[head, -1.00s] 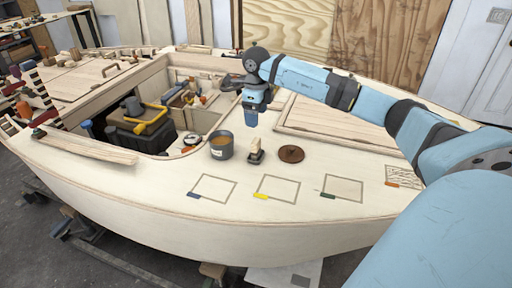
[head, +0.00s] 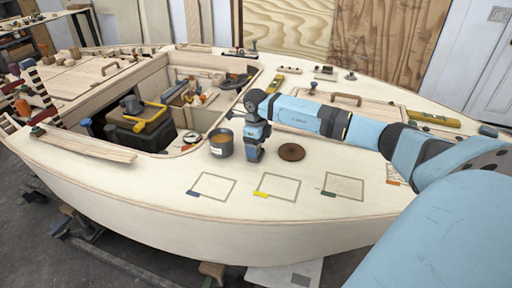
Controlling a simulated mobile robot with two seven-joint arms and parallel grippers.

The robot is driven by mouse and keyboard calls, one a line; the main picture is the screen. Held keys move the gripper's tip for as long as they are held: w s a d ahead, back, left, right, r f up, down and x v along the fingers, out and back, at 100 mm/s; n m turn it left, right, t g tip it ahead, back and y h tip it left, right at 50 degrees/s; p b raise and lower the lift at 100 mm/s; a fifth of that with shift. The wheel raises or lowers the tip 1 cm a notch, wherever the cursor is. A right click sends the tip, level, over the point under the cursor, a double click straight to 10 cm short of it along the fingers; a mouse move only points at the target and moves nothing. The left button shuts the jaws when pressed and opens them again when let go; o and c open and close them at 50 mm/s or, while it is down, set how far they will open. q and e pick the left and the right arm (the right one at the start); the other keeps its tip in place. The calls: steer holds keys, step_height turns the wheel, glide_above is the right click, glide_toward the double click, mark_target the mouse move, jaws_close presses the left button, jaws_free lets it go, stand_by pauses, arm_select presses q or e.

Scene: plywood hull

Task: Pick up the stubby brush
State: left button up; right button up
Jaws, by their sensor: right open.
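My right gripper (head: 255,154) points down at the deck, between the grey pot and the brown disc. It is open. It covers the spot where the small stubby brush, with a pale upright handle and dark base, stood in the earlier head view. The brush is now mostly or wholly hidden behind the gripper. I cannot tell whether the fingers stand around it or touch it. My left gripper is not in view.
A grey pot (head: 221,148) stands close left of the gripper, and a flat brown disc (head: 291,152) lies close right. Outlined squares (head: 277,187) with coloured tabs mark the clear front deck. The open cockpit holding a black toolbox (head: 137,133) lies left.

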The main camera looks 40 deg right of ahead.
steer(key=c, duration=1)
step_height(320, 180, up, 20)
steer(key=shift+f+p, duration=0.1)
steer(key=shift+p, duration=0.6)
